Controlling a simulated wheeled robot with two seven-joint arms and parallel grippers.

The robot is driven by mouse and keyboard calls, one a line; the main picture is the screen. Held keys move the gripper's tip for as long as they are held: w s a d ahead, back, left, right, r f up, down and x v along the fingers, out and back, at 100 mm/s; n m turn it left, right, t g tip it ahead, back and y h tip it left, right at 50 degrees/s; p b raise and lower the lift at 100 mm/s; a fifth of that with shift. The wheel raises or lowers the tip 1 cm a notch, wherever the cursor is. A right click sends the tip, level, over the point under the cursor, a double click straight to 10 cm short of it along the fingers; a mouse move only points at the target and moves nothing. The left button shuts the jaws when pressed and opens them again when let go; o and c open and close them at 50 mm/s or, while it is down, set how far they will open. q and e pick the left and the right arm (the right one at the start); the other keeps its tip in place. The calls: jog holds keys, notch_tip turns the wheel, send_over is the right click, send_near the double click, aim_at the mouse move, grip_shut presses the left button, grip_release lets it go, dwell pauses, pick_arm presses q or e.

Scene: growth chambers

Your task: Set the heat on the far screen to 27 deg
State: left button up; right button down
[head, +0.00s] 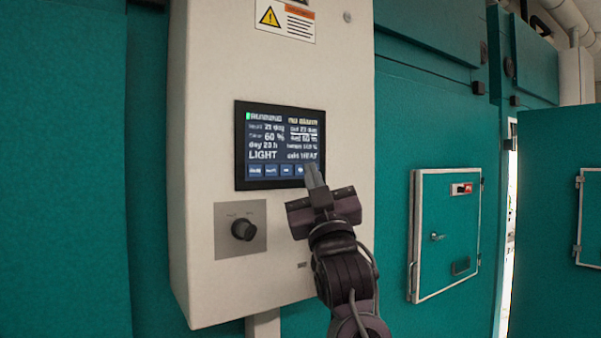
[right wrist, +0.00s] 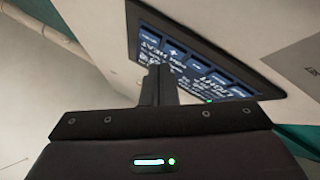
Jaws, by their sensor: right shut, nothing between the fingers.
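The screen (head: 281,146) is a dark panel with white text on a pale control box. A row of blue buttons runs along its lower edge. One line at its upper right is underlined; its digits are too blurred to read surely. My right gripper (head: 314,177) is shut and empty, its fingertips at the lower right corner of the screen, over the right end of the button row. In the right wrist view the shut fingers (right wrist: 158,85) reach toward the screen (right wrist: 195,65), near buttons marked plus and minus. I cannot tell whether they touch. My left gripper is not in view.
The pale control box (head: 205,90) carries a black knob (head: 244,229) below the screen and a warning label (head: 285,18) above. Teal chamber walls stand on both sides. A small teal hatch (head: 446,235) with a handle is to the right of my arm.

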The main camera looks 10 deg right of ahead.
pick_arm(q)
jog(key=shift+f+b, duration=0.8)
jog(key=shift+b, duration=0.05)
pick_arm(e)
jog(key=shift+s+d, duration=0.3)
jog(key=shift+s, duration=0.5)
jog(key=shift+s+d, duration=0.25)
jog(key=shift+s, duration=0.5)
jog(key=shift+s+d, duration=0.3)
jog(key=shift+s, duration=0.5)
